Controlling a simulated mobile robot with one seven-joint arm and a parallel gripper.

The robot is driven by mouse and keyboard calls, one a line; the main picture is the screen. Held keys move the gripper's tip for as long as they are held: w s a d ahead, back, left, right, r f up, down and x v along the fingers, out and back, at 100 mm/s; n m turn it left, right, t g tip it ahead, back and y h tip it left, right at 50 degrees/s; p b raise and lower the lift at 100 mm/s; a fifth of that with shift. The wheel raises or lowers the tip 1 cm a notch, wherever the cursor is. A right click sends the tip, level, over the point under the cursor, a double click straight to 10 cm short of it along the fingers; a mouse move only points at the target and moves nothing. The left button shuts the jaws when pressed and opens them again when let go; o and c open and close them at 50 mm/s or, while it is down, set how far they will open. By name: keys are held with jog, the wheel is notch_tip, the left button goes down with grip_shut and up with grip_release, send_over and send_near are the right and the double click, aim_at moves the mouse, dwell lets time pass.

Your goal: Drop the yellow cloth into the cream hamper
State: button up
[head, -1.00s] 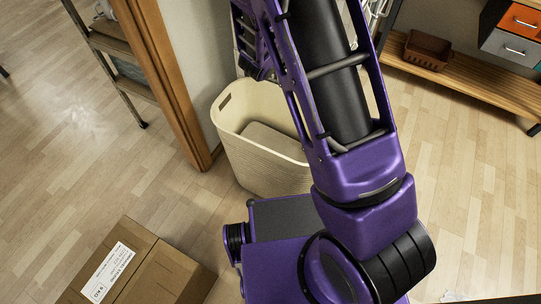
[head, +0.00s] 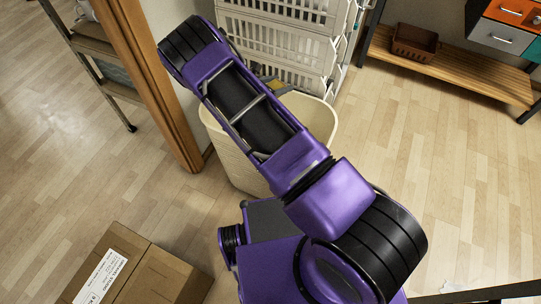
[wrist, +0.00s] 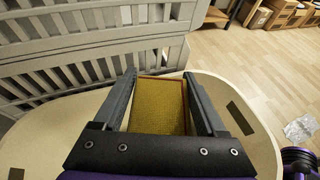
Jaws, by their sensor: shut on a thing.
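The cream hamper (head: 240,170) stands on the floor behind my arm in the head view, its mouth partly hidden by the arm. Its wide rim also shows in the wrist view (wrist: 262,150), around my gripper. My gripper (wrist: 160,78) is shut on the yellow cloth (wrist: 158,108), which shows between the two dark fingers with a reddish edge. In the head view a small yellow patch of the cloth (head: 275,87) shows at the gripper, over the hamper's back side. The cloth's lower part is hidden.
A white slatted rack (head: 285,45) stands close behind the hamper. A wooden door frame (head: 150,80) is at its left. A cardboard box (head: 140,270) lies front left. A low wooden shelf with a brown basket (head: 415,43) is at the back right. Floor at right is mostly clear.

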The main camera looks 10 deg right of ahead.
notch_tip(320, 180, down, 5)
jog(key=b, duration=0.3)
jog(key=shift+f, duration=0.15)
jog(key=o, duration=1.4)
jog(key=p+v, duration=0.2)
jog(key=v, duration=1.5)
jog(key=shift+s+a, duration=0.15)
